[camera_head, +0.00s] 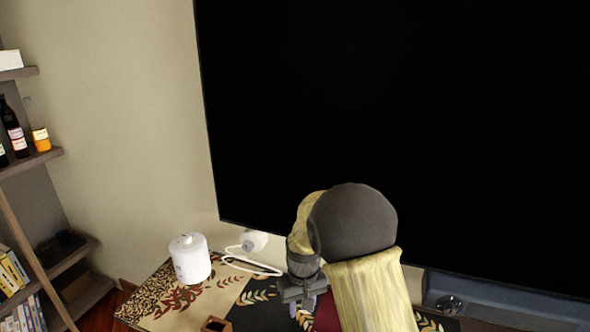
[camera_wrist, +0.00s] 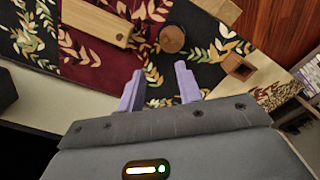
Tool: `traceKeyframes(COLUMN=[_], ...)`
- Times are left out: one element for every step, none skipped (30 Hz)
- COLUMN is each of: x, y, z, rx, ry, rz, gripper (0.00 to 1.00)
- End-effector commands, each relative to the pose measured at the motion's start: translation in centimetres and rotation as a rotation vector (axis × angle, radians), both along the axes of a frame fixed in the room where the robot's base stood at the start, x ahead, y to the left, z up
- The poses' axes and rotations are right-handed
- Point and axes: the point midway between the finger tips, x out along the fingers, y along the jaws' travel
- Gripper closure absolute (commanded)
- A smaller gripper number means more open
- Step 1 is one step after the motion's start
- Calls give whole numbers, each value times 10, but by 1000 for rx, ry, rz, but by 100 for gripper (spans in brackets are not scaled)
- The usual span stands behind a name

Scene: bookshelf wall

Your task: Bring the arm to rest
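My arm reaches forward over the patterned table runner in the head view, and its large dark joint hides part of the table. My gripper (camera_head: 303,300) hangs low over the runner, partly hidden by the arm. In the wrist view my gripper (camera_wrist: 159,87) shows two purple fingers spread apart with nothing between them. Beyond the fingertips lie a round dark-brown wooden piece (camera_wrist: 172,39) and a small wooden block with a square hollow (camera_wrist: 237,67), both apart from the fingers. A long wooden block (camera_wrist: 97,22) lies farther left.
A white canister (camera_head: 190,259) and a white device with a cable (camera_head: 254,241) stand at the table's back left. A large black screen (camera_head: 400,110) fills the wall behind. A dark bar (camera_head: 500,301) lies below it. Shelves (camera_head: 40,158) with bottles and books stand at left.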

Motion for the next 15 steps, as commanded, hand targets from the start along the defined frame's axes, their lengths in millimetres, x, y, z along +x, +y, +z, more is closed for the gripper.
traceKeyframes(x=[-6, -11, -18, -24, -31, -40, -48, -55, -66, -74, -83, -94, -103, -112, -123], y=[-12, -19, -29, -36, -44, -54, -61, -69, -78, -84, -90, -98, -104, -109, -116], z=[11, 17, 25, 31, 37, 45, 50, 55, 61, 66, 70, 75, 79, 82, 86], rx=[6, 9, 14, 16, 20, 23, 26, 29, 30, 32, 34, 35, 36, 37, 37], ry=[-13, -19, -30, -39, -49, -62, -71, -81, -94, -103, -114, -127, -139, -148, -162], rz=[-25, -39, -60, -75, -93, -115, -131, -147, -168, -182, -198, -219, -234, -247, -265], gripper=[65, 65, 65, 65, 65, 65, 65, 65, 65, 65, 65, 65, 65, 65, 65])
